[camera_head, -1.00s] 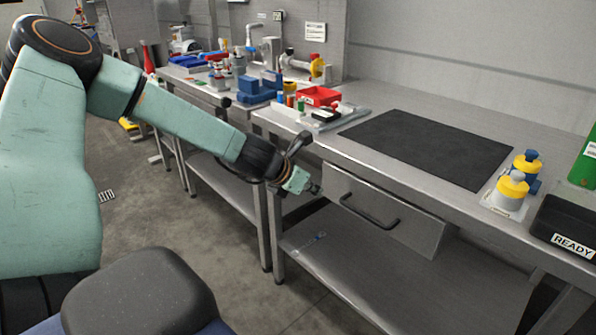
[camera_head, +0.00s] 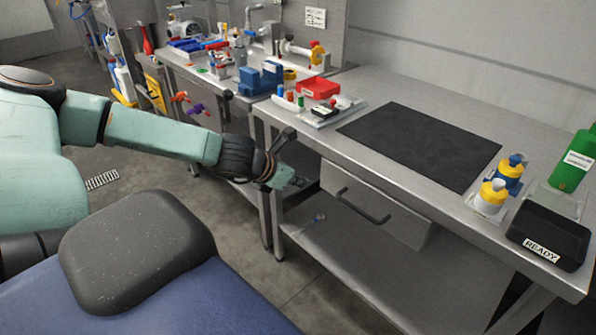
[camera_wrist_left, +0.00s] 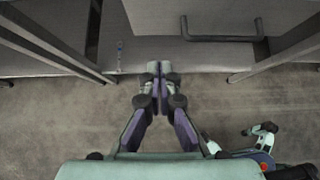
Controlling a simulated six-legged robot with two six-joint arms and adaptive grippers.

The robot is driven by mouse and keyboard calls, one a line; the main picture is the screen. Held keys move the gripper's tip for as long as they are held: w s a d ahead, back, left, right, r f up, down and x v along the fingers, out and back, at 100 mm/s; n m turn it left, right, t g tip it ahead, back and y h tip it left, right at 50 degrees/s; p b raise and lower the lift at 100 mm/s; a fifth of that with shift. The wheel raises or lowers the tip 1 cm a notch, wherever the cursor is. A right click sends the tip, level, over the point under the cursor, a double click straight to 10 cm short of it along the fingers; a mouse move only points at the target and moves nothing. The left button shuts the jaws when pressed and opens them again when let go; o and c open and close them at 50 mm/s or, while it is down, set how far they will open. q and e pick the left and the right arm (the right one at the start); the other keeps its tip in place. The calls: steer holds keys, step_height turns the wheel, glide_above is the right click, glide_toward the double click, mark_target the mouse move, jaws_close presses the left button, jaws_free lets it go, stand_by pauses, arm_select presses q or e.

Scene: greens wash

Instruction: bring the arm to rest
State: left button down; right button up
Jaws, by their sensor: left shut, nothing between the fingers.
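My left gripper (camera_head: 290,182) is at the front of the steel workbench, left of its drawer and below the level of the bench top. Its two fingers meet in the left wrist view (camera_wrist_left: 159,70), and nothing is between them. It hangs in free air, with the grey floor and the edge of the lower shelf behind it in that view. My left arm comes in from the left, its forearm nearly level. My right gripper does not show as such in these views.
The workbench holds a black mat (camera_head: 418,146), a black READY tray (camera_head: 548,236), yellow-capped bottles (camera_head: 491,197), a green container (camera_head: 574,162) and a red bin (camera_head: 318,87). The drawer handle (camera_head: 362,207) sticks out. A lower shelf (camera_head: 345,262) lies underneath. Open floor is at the left.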

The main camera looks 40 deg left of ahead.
arm_select(q)
steer(key=shift+s+r+p, duration=0.25)
steer(key=shift+s+p, duration=0.05)
steer(key=shift+p, duration=0.05)
steer(key=shift+w, duration=0.1)
steer(key=s+d+f+m+g, duration=0.25)
steer(key=s+d+m, duration=0.3)
steer(key=m, duration=0.75)
steer(key=s+d+f+m+g, duration=0.1)
steer(key=s+d+f+m, duration=0.4)
steer(key=m, duration=0.7)
steer(key=s+d+f+m+g, duration=0.3)
steer(key=s+d+f+m, duration=0.1)
steer(key=s, duration=0.6)
steer(key=s+d+f+m+g+b, duration=0.1)
steer(key=s+d+f+m+g, duration=0.2)
steer(key=s, duration=0.7)
step_height(320, 180, down, 3)
steer(key=d+m, duration=0.2)
steer(key=shift+r+m+y+b, duration=0.15)
steer(key=shift+m+y+b, duration=0.15)
steer(key=shift+y, duration=0.1)
